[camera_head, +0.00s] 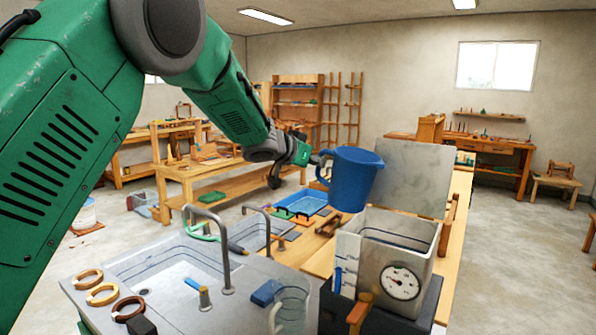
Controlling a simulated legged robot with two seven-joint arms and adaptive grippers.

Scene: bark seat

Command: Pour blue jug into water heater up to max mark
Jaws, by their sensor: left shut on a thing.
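The blue jug (354,182) is in the air near the middle of the view, slightly tilted, with its handle to the left. My left gripper (317,162) is shut on the jug's handle. The water heater (372,285) is a grey metal open-topped box with a round dial on its front and a white and blue level strip at its left corner. The jug is above the heater's back left part, apart from it. I see no stream from the jug. The max mark is too small to read. My right gripper is not in view.
A grey sink unit (253,277) with curved taps is left of the heater. A clear jug (293,304) stands at its front right. Several rings (103,294) lie at its left edge. A grey panel (413,172) stands behind the heater. A blue tray (300,203) lies further back.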

